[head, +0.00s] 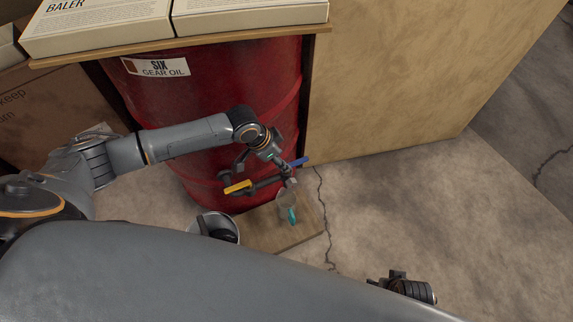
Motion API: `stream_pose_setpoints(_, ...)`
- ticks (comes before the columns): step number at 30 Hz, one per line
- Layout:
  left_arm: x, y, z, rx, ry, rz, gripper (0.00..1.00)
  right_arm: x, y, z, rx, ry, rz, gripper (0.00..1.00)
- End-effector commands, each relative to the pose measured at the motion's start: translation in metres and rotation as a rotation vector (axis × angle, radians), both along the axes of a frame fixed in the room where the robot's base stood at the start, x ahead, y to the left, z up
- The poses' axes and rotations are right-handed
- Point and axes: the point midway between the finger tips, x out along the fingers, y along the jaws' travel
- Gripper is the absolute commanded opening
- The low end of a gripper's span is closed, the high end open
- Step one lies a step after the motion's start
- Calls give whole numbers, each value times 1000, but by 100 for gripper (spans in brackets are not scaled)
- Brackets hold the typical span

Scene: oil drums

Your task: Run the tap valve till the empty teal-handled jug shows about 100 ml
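A red drum (205,100) labelled gear oil stands at the middle. Low on its front is tap pipework with a yellow lever (238,187) and a blue lever (294,162). The teal-handled jug (286,198) stands below the pipework, partly covered by it; its fill level is too small to read. My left gripper (266,165) reaches down at the pipework between the two levers; its fingers blend with the dark metal, so its opening and any contact are unclear. A dark end of what appears to be my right arm (405,289) shows at lower right; its fingers cannot be made out.
A wooden board (262,240) lies on the floor under the jug. A round grey container (199,224) with a dark thing at it stands left of the board. White boxes (100,27) lie on a plank atop the drum. The concrete floor to the right is clear.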

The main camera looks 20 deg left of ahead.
Motion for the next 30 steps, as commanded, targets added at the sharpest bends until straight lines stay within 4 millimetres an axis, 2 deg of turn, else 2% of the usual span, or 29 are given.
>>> stream_pose_setpoints(1,2,-3,-11,0,0,0,48,3,0,6,1,-8,-1,56)
stream_pose_setpoints(6,9,-10,-34,0,0,0,48,8,0,33,2,-22,-3,56)
stream_pose_setpoints(12,15,-15,-49,0,-1,0,48,9,0,55,2,-30,-5,56)
stream_pose_setpoints(18,16,-16,-55,-1,-2,-1,48,10,0,64,2,-33,-6,56)
stream_pose_setpoints(25,16,-17,-55,0,-2,-1,48,10,0,65,2,-33,-6,56)
stream_pose_setpoints(26,16,-17,-55,0,-2,-1,46,10,0,65,2,-33,-6,56)
stream_pose_setpoints(30,16,-17,-55,0,-1,0,17,10,0,65,2,-33,-6,56)
